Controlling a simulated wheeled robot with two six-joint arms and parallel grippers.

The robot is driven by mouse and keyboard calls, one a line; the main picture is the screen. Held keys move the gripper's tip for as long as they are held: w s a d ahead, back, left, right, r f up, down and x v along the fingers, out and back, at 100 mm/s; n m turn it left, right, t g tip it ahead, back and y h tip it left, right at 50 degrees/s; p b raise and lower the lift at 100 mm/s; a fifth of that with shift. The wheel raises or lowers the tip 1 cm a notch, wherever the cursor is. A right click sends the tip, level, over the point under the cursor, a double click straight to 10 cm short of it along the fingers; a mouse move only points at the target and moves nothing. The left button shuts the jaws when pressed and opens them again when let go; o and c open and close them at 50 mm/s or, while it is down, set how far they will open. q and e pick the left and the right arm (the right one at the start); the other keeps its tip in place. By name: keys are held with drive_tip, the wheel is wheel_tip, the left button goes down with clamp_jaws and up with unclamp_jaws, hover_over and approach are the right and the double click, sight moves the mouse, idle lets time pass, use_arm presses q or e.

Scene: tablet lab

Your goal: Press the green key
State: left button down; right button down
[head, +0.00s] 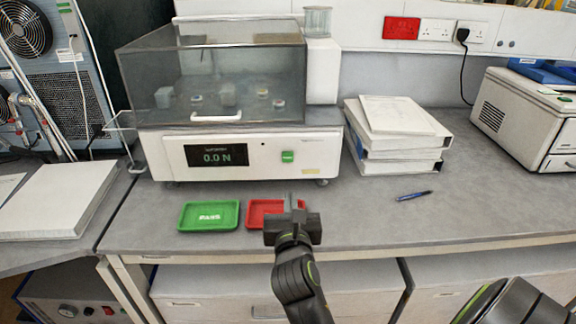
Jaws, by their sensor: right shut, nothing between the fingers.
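The green key (288,157) is a small green button on the white front panel of the tester (245,170), to the right of its display, which reads 0.0 N (216,156). My right gripper (291,204) is shut and empty. In the head view it appears below the key, in front of the red tray, with a clear gap between it and the key. My left gripper is not in view.
A green tray (208,215) and a red tray (262,207), partly hidden by my gripper, lie on the bench before the tester. Binders (395,160) and a blue pen (414,196) lie to the right. The tester has a clear lid (215,75).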

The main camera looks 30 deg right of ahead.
sight(288, 158)
drive_tip(key=shift+w, duration=0.1)
drive_tip(key=p+x, duration=0.1)
drive_tip(key=x, duration=1.2)
drive_tip(key=shift+w+d, duration=0.25)
drive_tip(key=shift+w, duration=0.1)
drive_tip(key=shift+w+p, duration=0.1)
drive_tip(key=shift+p, duration=0.2)
